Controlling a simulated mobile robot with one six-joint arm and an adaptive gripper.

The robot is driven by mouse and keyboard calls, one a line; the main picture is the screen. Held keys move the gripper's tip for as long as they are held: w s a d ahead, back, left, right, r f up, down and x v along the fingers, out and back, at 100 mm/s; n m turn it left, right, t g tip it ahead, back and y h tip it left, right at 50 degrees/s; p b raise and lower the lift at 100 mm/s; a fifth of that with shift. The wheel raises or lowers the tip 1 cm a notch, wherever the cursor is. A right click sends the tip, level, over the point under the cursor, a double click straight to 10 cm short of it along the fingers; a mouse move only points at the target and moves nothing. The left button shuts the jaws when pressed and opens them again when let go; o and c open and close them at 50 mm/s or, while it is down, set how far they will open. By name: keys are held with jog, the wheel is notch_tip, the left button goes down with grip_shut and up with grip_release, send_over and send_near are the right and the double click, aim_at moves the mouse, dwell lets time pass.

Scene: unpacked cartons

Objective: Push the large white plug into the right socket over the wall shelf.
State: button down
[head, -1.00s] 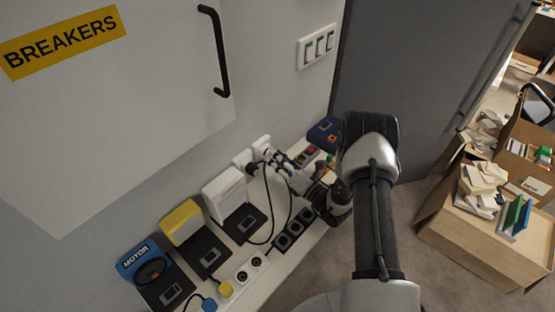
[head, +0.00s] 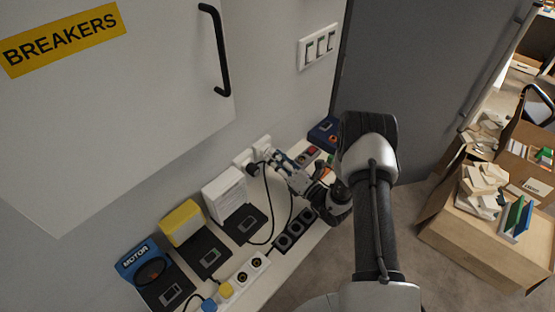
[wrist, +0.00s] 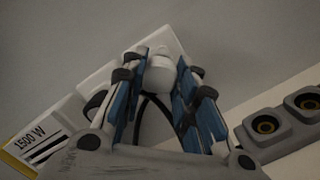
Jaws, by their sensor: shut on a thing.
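The large white plug (wrist: 160,75) is between the blue finger pads of my gripper (wrist: 158,95) in the wrist view. A white socket plate (wrist: 100,68) is close behind it; whether the plug touches it I cannot tell. In the head view my gripper (head: 276,158) is shut at the wall over the shelf, in front of the right socket (head: 262,142). The fingers mostly hide the plug there. The left socket (head: 241,157) is beside it, with a black plug (head: 253,169) at its lower edge. A black cable (wrist: 150,115) hangs below the white plug.
The wall shelf (head: 268,265) carries a white box (head: 224,192), a yellow box (head: 182,222), a blue motor box (head: 140,262), a black socket strip (head: 295,230) and a white strip (head: 253,266). The breaker cabinet (head: 110,110) overhangs at left. A blue device (head: 325,131) stands at right.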

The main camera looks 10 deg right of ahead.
jog(key=c, duration=1.2)
grip_release()
